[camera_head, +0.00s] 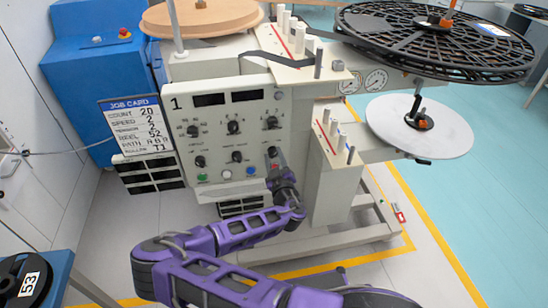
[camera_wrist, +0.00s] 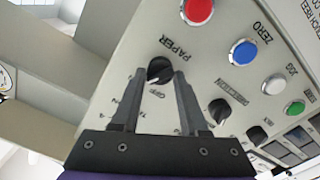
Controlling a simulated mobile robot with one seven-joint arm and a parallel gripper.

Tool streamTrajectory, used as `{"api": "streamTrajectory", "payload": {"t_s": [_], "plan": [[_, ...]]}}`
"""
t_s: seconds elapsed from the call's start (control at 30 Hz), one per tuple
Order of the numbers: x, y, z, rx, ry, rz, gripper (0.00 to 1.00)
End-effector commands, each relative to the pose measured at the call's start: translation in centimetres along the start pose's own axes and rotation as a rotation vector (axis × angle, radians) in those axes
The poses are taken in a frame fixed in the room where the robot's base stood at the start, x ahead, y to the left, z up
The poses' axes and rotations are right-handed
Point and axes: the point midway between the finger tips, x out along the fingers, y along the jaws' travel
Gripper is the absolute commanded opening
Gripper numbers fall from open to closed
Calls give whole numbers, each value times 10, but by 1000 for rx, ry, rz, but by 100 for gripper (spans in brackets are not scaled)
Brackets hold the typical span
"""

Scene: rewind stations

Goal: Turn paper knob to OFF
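The paper knob (camera_wrist: 159,70) is a small round black knob on the pale control panel (camera_wrist: 100,85), with the label PAPER above it and OFF just below it in the wrist view. A pale mark shows on its lower left side; its exact setting is hard to read. My gripper (camera_wrist: 161,82) is open, with one dark finger on each side of the knob. Gaps show between the fingers and the knob, and whether the tips touch the panel is unclear.
Red (camera_wrist: 198,10), blue (camera_wrist: 243,52) and green (camera_wrist: 295,109) buttons and another black knob (camera_wrist: 219,111) sit nearby on the panel. A job card (camera_head: 138,125) hangs left of the panel. Rollers (camera_head: 346,142) and a white disc (camera_head: 445,130) stand to the right.

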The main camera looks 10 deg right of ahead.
Motion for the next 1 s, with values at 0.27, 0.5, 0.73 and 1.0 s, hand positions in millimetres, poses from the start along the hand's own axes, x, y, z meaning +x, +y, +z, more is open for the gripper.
{"api": "streamTrajectory", "payload": {"t_s": [0.27,0.5,0.73,1.0], "plan": [[0,0,0,0,0,0,0],[0,0,1,-35,0,1,0],[0,-1,2,-160,0,2,0],[0,-2,2,-402,0,3,0]]}}
